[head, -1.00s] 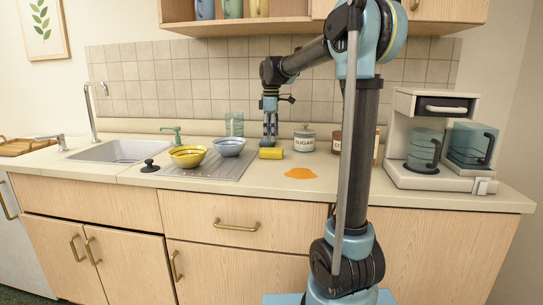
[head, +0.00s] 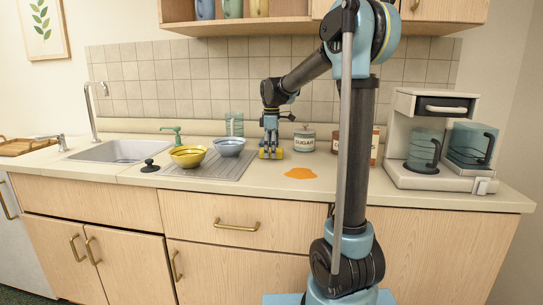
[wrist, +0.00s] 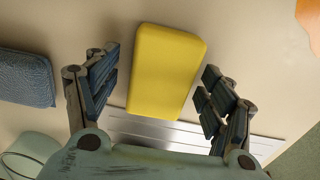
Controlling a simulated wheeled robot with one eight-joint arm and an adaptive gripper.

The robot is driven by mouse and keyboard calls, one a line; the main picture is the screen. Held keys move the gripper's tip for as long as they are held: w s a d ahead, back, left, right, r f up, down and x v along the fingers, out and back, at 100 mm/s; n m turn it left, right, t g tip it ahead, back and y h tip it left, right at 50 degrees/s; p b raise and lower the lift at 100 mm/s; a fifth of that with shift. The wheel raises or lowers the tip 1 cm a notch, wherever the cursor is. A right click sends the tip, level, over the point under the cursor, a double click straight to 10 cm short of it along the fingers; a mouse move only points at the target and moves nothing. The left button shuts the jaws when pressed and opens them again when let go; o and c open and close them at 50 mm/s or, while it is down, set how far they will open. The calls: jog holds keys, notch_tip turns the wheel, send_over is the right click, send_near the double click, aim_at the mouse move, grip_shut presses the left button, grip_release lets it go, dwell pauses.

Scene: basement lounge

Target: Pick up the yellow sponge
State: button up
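The yellow sponge (wrist: 168,70) lies on the countertop in the wrist view, between the two fingers of my gripper (wrist: 160,85). A gap shows between each finger and the sponge, so my gripper is open around it. In the head view my gripper (head: 271,152) points down at the counter, right of the drying mat. Its fingers partly cover the sponge (head: 271,155) there.
A yellow bowl (head: 188,156) and a blue bowl (head: 229,146) stand on the ribbed drainboard (head: 208,172) to the left. An orange spill (head: 300,173) lies in front on the right. A sugar jar (head: 304,140) stands close behind on the right. A blue sponge-like item (wrist: 27,78) lies at left in the wrist view.

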jog(key=c, duration=0.7)
jog(key=shift+c, duration=0.2)
notch_tip(320, 180, up, 10)
jog(key=shift+r, duration=0.1)
